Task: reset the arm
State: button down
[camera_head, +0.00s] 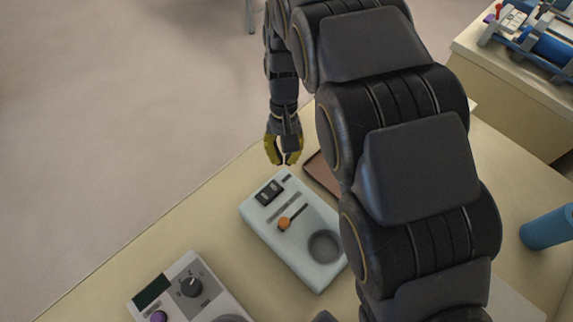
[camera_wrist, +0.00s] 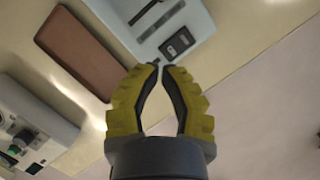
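My gripper (camera_head: 284,162) has yellow fingers with dark inner pads. In the head view it hangs near the table's far left edge, just beyond the pale blue device (camera_head: 268,219). In the wrist view my gripper (camera_wrist: 161,67) has its fingertips close together, with at most a narrow gap, and I see nothing held between them. Whether it is fully shut is unclear. My arm runs down the right middle of the head view and hides part of the table.
The pale blue device has an orange knob (camera_head: 284,223) and a round recess. A brown tray (camera_head: 322,174) lies behind it; it also shows in the wrist view (camera_wrist: 80,48). A grey dial device (camera_head: 180,290), blue cylinder (camera_head: 546,229) and side cabinet (camera_head: 510,95) stand around. Floor at left is clear.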

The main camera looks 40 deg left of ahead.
jog(key=shift+r, duration=0.25)
jog(key=w+d+r+m+y, duration=0.1)
jog(key=d+r, duration=0.2)
jog(key=d, duration=0.3)
jog(key=w+d+r+m, duration=0.2)
jog(key=d+r, duration=0.2)
jog(key=d, duration=0.3)
jog(key=w+d+r+m+y, duration=0.1)
jog(key=d+r, duration=0.2)
jog(key=d, duration=0.3)
jog(key=s+d+r+m, duration=0.2)
jog(key=s+d+m, duration=0.3)
jog(key=s+d, duration=0.7)
jog(key=d, duration=0.3)
jog(key=shift+d+t+y, duration=0.2)
jog(key=shift+t+y, duration=0.1)
jog(key=shift+t, duration=0.1)
jog(key=shift+w+r, duration=0.1)
